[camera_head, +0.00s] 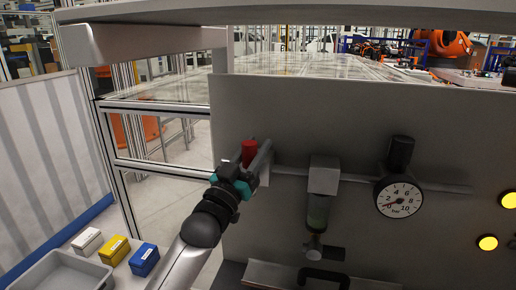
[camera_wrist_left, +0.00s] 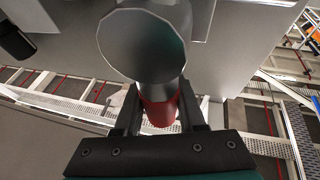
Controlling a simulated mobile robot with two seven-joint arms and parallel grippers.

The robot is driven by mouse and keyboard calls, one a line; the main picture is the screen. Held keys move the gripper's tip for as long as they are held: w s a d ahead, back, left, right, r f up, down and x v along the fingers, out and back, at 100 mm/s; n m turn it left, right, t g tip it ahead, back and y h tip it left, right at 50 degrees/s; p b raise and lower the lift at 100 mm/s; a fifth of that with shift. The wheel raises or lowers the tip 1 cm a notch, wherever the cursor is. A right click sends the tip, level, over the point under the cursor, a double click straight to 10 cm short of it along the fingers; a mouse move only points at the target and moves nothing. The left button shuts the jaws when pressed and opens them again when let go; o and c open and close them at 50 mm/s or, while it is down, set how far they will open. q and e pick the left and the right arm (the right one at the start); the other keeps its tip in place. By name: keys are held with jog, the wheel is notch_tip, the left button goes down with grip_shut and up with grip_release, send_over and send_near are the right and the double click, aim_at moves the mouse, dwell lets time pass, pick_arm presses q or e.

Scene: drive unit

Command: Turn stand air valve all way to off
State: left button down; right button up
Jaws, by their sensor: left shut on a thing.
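The stand air valve has a red handle (camera_head: 249,150) that stands roughly upright at the left end of a grey pipe on the grey panel. My left gripper (camera_head: 251,158) is shut on this red handle, with a finger on either side. In the left wrist view the red handle (camera_wrist_left: 160,110) sits between the two dark fingers (camera_wrist_left: 158,112). A grey round-ended pipe part (camera_wrist_left: 142,45) stands in front of it there and hides part of the valve. My right gripper is in neither view.
A pressure gauge (camera_head: 399,198) and a filter unit (camera_head: 321,195) sit along the pipe to the right. A black handle (camera_head: 323,276) is below. White, yellow and blue boxes (camera_head: 144,259) and a grey tray (camera_head: 64,274) are at lower left. Yellow lamps (camera_head: 488,242) are at the right edge.

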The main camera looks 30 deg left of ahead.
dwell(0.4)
pick_arm(q)
jog(key=c, duration=0.5)
grip_release()
jog(key=shift+s, duration=0.1)
jog(key=b+v, duration=0.2)
jog(key=v, duration=1.3)
dwell(0.8)
